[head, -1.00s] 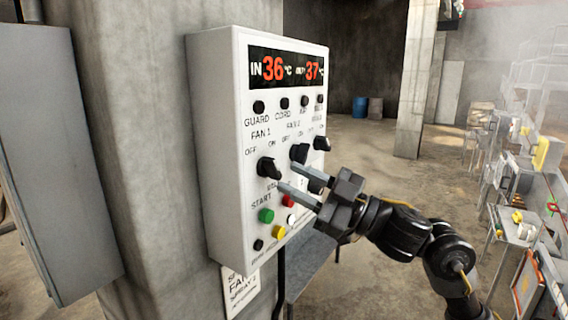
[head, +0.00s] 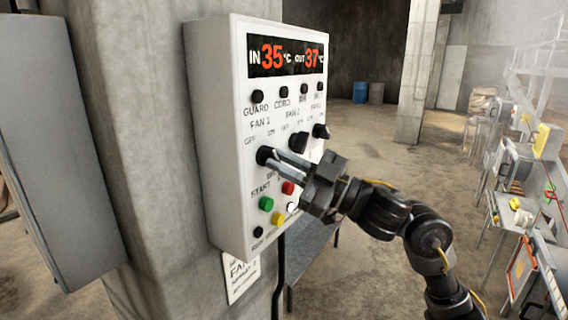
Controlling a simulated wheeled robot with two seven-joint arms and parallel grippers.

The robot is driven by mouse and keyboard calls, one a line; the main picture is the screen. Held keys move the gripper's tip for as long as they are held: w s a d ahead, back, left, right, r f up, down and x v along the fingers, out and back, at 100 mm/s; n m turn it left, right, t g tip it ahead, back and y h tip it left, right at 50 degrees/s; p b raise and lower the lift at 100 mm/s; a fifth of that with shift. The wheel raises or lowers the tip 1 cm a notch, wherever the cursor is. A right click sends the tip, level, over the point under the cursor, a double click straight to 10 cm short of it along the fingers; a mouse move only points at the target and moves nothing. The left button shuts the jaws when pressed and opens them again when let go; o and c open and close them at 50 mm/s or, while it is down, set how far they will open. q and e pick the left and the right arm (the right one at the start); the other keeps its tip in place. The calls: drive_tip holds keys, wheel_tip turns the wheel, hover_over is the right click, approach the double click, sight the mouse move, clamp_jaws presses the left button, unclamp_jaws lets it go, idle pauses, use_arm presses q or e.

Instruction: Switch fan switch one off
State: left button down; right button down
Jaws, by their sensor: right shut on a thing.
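Fan switch one (head: 264,155) is a black rotary knob under the FAN 1 label, between OFF and ON marks, on the white control panel (head: 215,150). My right gripper (head: 275,160) reaches in from the right, its two pale fingers shut on this knob. The fingers hide part of the knob, so its exact pointing direction is hard to tell. The second black knob (head: 299,142) and the third black knob (head: 321,131) sit to its right, clear of the fingers. My left gripper is not in view.
Below are a green START button (head: 266,203), a red button (head: 288,188) and a yellow button (head: 277,218). The panel hangs on a concrete pillar (head: 130,120). A grey cabinet (head: 50,150) is at left. A bench with equipment stands at far right.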

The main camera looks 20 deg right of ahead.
drive_tip(key=n+g, duration=0.1)
drive_tip(key=n, duration=0.1)
drive_tip(key=shift+d+n, duration=0.1)
drive_tip(key=shift+n, duration=0.3)
drive_tip(key=shift+r, duration=0.1)
drive_tip(key=c, duration=1.4)
unclamp_jaws()
drive_tip(key=shift+c, duration=0.2)
drive_tip(key=b+v, duration=0.5)
drive_tip(key=v, duration=0.5)
drive_tip(key=shift+d+f, duration=0.2)
drive_tip(key=shift+d, duration=0.15)
